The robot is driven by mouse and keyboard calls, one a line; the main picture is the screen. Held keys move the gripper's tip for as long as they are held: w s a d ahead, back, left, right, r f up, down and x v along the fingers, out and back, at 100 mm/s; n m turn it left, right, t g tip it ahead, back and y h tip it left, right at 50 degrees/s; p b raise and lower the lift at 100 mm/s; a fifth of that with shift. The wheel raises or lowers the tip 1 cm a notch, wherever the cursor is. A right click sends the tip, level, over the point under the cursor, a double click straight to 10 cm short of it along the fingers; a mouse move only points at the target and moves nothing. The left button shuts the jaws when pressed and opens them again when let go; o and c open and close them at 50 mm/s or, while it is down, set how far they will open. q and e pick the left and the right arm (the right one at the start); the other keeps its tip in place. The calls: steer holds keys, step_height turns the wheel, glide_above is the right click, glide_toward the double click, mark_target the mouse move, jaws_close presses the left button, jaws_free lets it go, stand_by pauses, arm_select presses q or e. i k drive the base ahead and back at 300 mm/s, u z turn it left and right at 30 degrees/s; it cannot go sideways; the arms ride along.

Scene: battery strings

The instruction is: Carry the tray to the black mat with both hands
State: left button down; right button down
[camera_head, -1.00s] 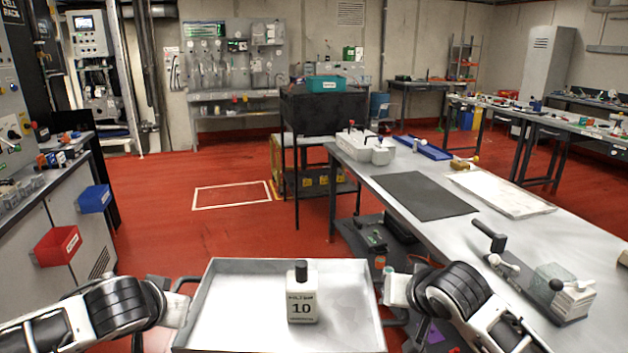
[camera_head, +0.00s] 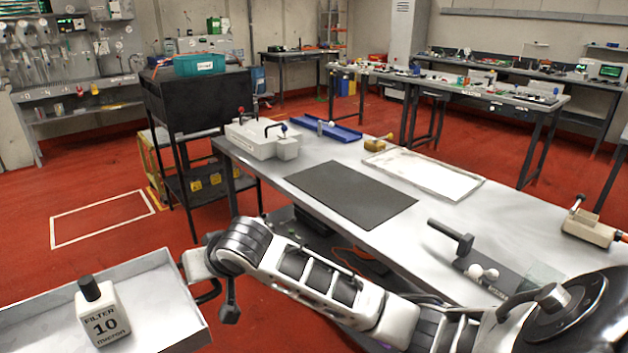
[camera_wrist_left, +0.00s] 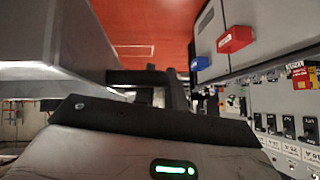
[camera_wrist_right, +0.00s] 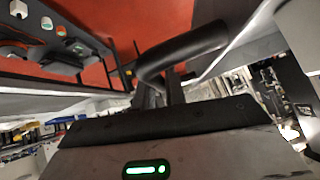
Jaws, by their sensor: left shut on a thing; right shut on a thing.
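The silver tray (camera_head: 155,290) is at the lower left of the head view, held clear of the table. A white bottle (camera_head: 103,318) with a black cap, labelled "FILTER 10 micron", stands upright in it. My right gripper (camera_head: 192,268) is shut on the tray's right handle, which shows as a black bar in the right wrist view (camera_wrist_right: 185,52). My left gripper is outside the head view; its wrist view shows it (camera_wrist_left: 160,90) at the tray's other handle, shut on it. The black mat (camera_head: 350,195) lies flat and bare on the grey table.
The grey table (camera_head: 405,225) also holds a white case (camera_head: 262,140), a blue tray (camera_head: 325,130), a white shallow panel (camera_head: 425,174) and a black-handled tool (camera_head: 450,237). A black cart (camera_head: 195,100) stands beyond it. Red floor is open at the left.

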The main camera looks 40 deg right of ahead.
mark_target(347, 188)
steer(key=i, duration=1.25)
steer(key=z, duration=0.5)
steer(key=i, duration=0.9)
steer(key=z, duration=1.35)
steer(key=i, duration=0.55)
steer(key=z, duration=0.8)
steer(key=i, duration=0.35)
steer(key=z, duration=0.3)
